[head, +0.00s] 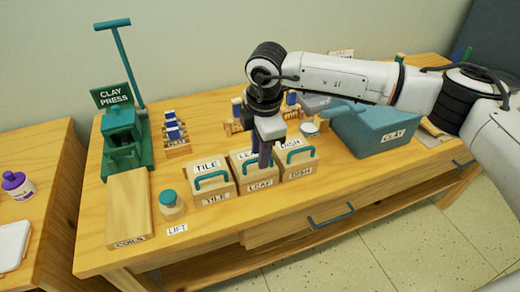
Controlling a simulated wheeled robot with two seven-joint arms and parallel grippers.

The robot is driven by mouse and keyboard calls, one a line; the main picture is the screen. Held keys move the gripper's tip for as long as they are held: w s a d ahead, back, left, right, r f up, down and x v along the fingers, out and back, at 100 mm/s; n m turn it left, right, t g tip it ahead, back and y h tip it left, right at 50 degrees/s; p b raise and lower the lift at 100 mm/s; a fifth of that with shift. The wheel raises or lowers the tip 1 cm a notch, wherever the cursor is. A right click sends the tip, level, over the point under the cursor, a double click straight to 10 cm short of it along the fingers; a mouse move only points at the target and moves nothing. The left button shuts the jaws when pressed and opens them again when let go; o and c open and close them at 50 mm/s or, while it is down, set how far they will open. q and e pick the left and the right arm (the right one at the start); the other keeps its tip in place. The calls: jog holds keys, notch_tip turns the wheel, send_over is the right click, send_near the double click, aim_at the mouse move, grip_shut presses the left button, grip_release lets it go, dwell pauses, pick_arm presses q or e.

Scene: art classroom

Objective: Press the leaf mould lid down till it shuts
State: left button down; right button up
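The leaf mould (261,186) is a wooden box with a LEAF label on its front. It stands between the tile mould (217,198) and the dish mould (300,173) near the table's front. Its lid (238,156) carries a second, partly covered label and a teal handle. My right gripper (265,163) points down over the lid, with its dark fingertips at the handle. The fingers overlap in this view, so their gap and any contact are unclear. I cannot tell whether the lid is fully shut. My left gripper is not in view.
A teal clay press (122,135), a wooden coils box (128,208) and a teal-knobbed jar (171,205) stand at the left. A blue-grey box (375,128) stands at the right. Small racks of bottles (174,135) stand behind. The front table strip is mostly clear.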

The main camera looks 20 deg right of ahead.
grip_shut()
jog(key=shift+w, duration=0.1)
